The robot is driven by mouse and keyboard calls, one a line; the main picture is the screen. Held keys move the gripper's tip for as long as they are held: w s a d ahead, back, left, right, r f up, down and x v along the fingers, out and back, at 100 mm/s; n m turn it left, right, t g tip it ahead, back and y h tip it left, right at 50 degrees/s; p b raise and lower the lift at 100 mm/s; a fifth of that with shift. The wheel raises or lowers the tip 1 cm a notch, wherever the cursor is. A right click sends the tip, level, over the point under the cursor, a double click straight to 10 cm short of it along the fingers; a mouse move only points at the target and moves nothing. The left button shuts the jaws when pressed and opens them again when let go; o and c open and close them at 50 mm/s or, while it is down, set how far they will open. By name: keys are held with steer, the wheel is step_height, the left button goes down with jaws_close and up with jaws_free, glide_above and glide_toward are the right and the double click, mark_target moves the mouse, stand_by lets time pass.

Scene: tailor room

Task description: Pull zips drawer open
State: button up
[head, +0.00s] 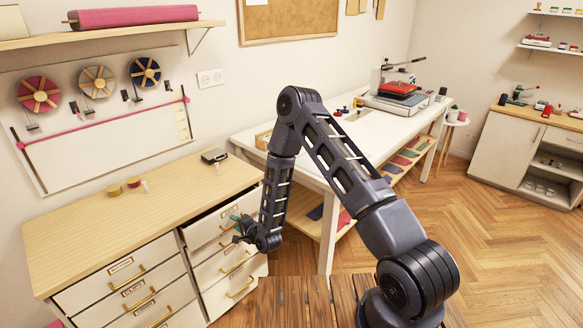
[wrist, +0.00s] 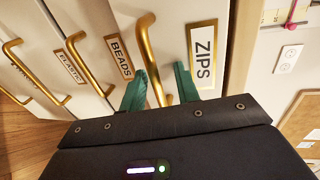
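The zips drawer (wrist: 228,60) has a pale front with a white label reading ZIPS (wrist: 203,55). Its curved gold handle (wrist: 147,50) lies beside the label. In the wrist view my gripper (wrist: 160,80) has its two green fingers apart, one on each side of the handle. I cannot tell whether either finger touches it. In the head view my gripper (head: 240,228) is at the top drawer of the cabinet's right column, and my arm hides part of that front. A dark gap shows above this drawer front.
Drawers labelled BEADS (wrist: 119,55) and ELASTIC (wrist: 72,65) are in the same column. The wooden cabinet top (head: 90,225) carries a small dark box (head: 214,155) and spools. A white worktable (head: 330,150) stands close to the cabinet's right. Open wood floor lies beyond.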

steer(key=r+v, duration=0.1)
steer(key=v, duration=0.8)
steer(key=w+d+r+n+g+h, duration=0.1)
steer(key=w+d+r+n+h, duration=0.2)
steer(key=w+d+r, duration=0.2)
steer(key=w+d+r+n+g+h, duration=0.1)
steer(key=w+d+r+n+h, duration=0.2)
steer(key=d+r, duration=0.9)
steer(key=shift+w+r, duration=1.1)
steer(key=shift+r, duration=1.6)
steer(key=shift+d, duration=0.15)
